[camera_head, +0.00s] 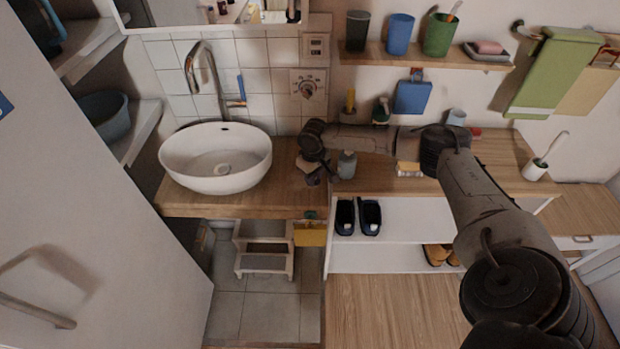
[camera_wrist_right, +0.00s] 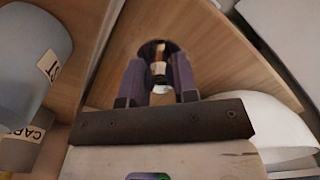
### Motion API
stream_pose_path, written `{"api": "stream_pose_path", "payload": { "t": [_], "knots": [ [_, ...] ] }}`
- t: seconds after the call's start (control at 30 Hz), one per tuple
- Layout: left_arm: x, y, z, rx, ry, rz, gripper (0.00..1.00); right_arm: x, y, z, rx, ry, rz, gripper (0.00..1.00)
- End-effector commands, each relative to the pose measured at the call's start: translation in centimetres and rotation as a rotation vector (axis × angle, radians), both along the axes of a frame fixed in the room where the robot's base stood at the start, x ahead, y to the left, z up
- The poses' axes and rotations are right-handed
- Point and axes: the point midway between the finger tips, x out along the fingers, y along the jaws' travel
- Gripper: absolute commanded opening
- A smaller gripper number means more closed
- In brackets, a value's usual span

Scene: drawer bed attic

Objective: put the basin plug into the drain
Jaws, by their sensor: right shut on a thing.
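The white basin (camera_head: 200,180) stands on the wooden counter at the left, with its round drain (camera_head: 222,169) in the middle of its floor. My right gripper (camera_head: 312,177) is over the counter just right of the basin, pointing down. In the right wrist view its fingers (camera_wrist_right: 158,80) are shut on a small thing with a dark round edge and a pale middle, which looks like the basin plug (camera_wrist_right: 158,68). The plug is too small to make out in the head view. The basin's white rim (camera_wrist_right: 255,112) shows at the right of the wrist view. My left gripper is not in view.
A grey-blue bottle (camera_head: 347,165) stands close right of my right gripper. A tall tap (camera_head: 207,75) rises behind the basin. In the wrist view, labelled containers (camera_wrist_right: 32,60) are at the left. A step stool (camera_head: 264,247) stands below the counter.

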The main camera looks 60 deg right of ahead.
Motion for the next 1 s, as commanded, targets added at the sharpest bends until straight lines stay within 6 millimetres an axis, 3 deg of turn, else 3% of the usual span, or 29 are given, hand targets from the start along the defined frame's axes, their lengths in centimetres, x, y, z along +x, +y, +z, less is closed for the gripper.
{"api": "stream_pose_path", "payload": {
  "t": [0.1,0.4,0.7,1.0],
  "knots": [
    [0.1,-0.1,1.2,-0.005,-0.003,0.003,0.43,-2.9,-0.5,1.8,-0.007,0.006,0.001,0.04],
    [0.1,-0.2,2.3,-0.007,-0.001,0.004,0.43,-7.6,-0.9,4.5,-0.005,0.004,0.002,0.04],
    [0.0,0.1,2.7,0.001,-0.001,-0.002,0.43,-9.9,-1.1,5.9,-0.003,0.003,0.0,0.04],
    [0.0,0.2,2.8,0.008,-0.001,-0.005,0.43,-10.9,-0.8,6.1,-0.001,0.003,-0.018,0.04]
  ]
}}
